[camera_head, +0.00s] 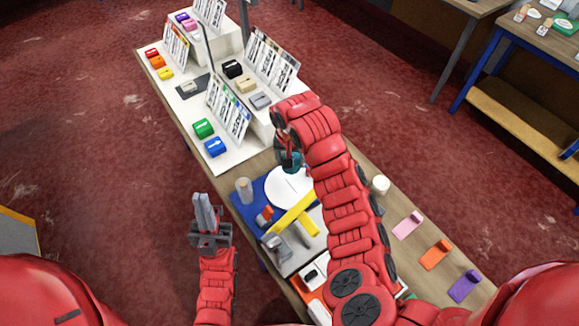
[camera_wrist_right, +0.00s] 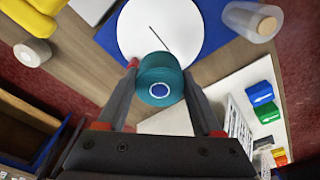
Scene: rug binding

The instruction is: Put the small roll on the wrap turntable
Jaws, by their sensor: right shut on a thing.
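My right gripper (camera_wrist_right: 158,85) is shut on a small teal roll (camera_wrist_right: 160,82) with a dark blue core end. It holds the roll in front of the white wrap turntable (camera_wrist_right: 160,30) as seen in the right wrist view; the gap between roll and disc cannot be judged. In the head view the teal roll (camera_head: 290,160) shows at the turntable's (camera_head: 287,187) far edge, partly hidden by my right arm. The turntable is a white disc with a dark line, on a blue base (camera_head: 247,213). My left gripper (camera_head: 207,212) is empty, left of the table, its fingers close together.
A clear roll (camera_head: 244,190) stands left of the turntable, and a yellow arm (camera_head: 295,212) lies in front of it. A white roll (camera_head: 380,185) stands on the right. Colored holders (camera_head: 436,254) line the right edge. Signs (camera_head: 228,110) and boxes (camera_head: 204,128) fill the far end.

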